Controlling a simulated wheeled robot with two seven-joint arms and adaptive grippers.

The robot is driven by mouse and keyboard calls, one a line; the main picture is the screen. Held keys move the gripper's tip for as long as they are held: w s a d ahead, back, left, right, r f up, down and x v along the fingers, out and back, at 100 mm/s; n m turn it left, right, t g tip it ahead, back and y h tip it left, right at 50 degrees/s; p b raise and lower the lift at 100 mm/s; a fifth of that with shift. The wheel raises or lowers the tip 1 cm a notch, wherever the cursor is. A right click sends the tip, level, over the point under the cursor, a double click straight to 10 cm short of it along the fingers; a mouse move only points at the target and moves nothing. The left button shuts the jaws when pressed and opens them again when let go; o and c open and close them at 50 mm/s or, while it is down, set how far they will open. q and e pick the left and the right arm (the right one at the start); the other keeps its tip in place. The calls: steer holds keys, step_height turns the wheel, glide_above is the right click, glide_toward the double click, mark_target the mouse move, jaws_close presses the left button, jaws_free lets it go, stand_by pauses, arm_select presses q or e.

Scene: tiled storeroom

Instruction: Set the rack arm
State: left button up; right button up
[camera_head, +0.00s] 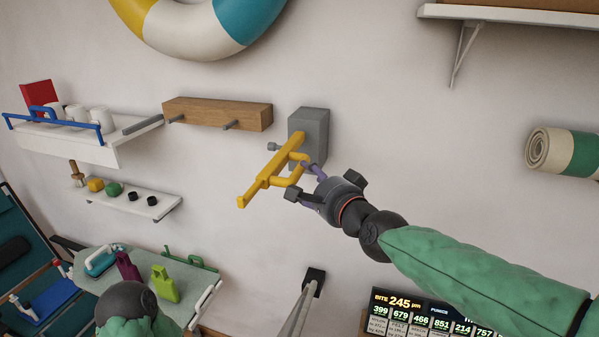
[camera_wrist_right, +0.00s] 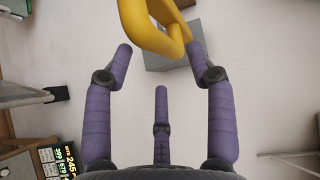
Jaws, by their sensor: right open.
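The yellow rack arm (camera_head: 262,180) juts from a grey wall block (camera_head: 312,125) and slants down to the left, with a loop-shaped handle on its right side. My right gripper (camera_head: 305,180) is open beside that handle, its purple fingers spread. In the right wrist view the handle (camera_wrist_right: 147,35) lies just beyond the open fingertips (camera_wrist_right: 160,60), with the grey block (camera_wrist_right: 170,60) behind it. I cannot tell whether a finger touches the handle. Of my left arm only a dark joint and green sleeve show at lower left; its gripper is not visible.
A wooden peg rail (camera_head: 218,113) is left of the block, near white shelves (camera_head: 75,140) with cups and small items. A grey-topped table (camera_head: 150,250) with bottles stands lower left. A lit price board (camera_head: 425,318) is lower right.

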mark_target(299, 173)
steer(key=shift+p+x, duration=0.45)
steer(key=shift+x, duration=2.45)
steer(key=shift+c, duration=0.2)
jaws_close()
